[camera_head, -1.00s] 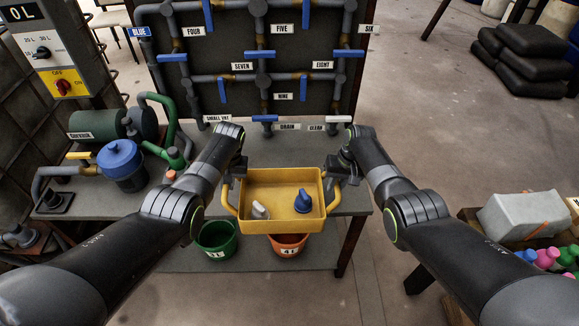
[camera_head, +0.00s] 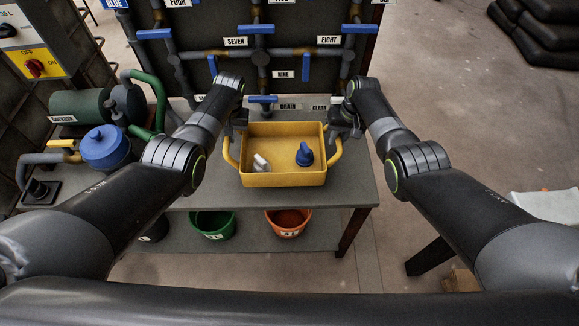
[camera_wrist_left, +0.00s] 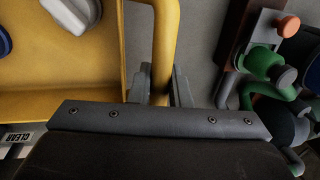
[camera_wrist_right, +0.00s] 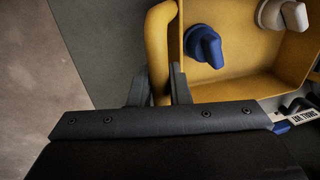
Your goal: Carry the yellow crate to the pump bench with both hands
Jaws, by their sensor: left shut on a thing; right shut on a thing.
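The yellow crate (camera_head: 284,180) is in the middle of the head view, over the grey pump bench (camera_head: 350,192). It looks level; I cannot tell whether its base touches the bench top. Inside lie a blue fitting (camera_head: 304,155) and a pale grey one (camera_head: 261,163). My left gripper (camera_head: 234,138) is shut on the crate's left handle (camera_head: 229,153); the left wrist view shows that handle between the fingers (camera_wrist_left: 160,88). My right gripper (camera_head: 336,138) is shut on the right handle (camera_head: 335,153), also between the fingers in the right wrist view (camera_wrist_right: 160,90).
A pipe board with blue valves (camera_head: 262,29) stands behind the crate. A green pump (camera_head: 80,106) and blue-lidded pot (camera_head: 105,147) occupy the bench's left. A green bucket (camera_head: 213,225) and an orange bucket (camera_head: 288,222) stand on the lower shelf.

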